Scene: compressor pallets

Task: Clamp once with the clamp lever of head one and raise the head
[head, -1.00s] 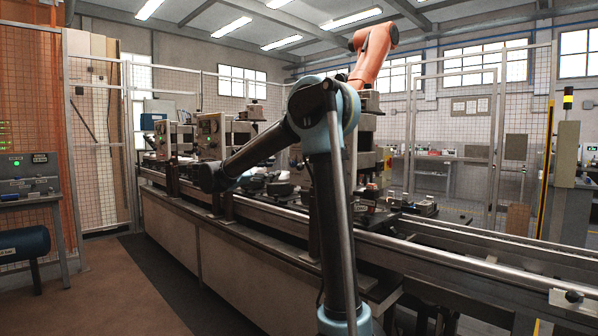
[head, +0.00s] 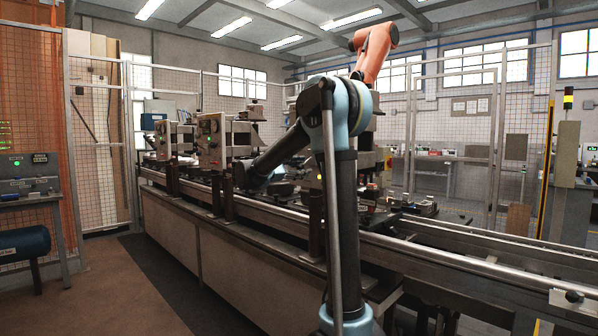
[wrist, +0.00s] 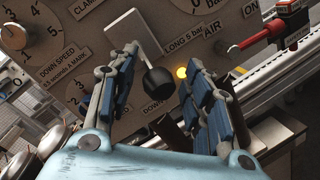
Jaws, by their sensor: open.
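In the wrist view, a tilted grey control panel (wrist: 110,35) fills the background, with dials and printed labels such as DOWN SPEED and LONG 5 bar. A lever with a black ball knob (wrist: 160,86) on a thin metal rod stands out from it. My gripper (wrist: 161,60) is open, with one finger to the left of the knob and one to the right. Gaps show on both sides of the knob, and I cannot tell its depth between the fingers. In the head view my gripper is hidden behind my arm, and the nearest press head (head: 384,130) is partly covered.
A small yellow lamp (wrist: 181,72) glows beside the right finger. A red handle (wrist: 258,36) sits at upper right in the wrist view. A conveyor rail (head: 450,262) runs along the line, with other heads (head: 211,138) further left. The floor at left (head: 120,290) is clear.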

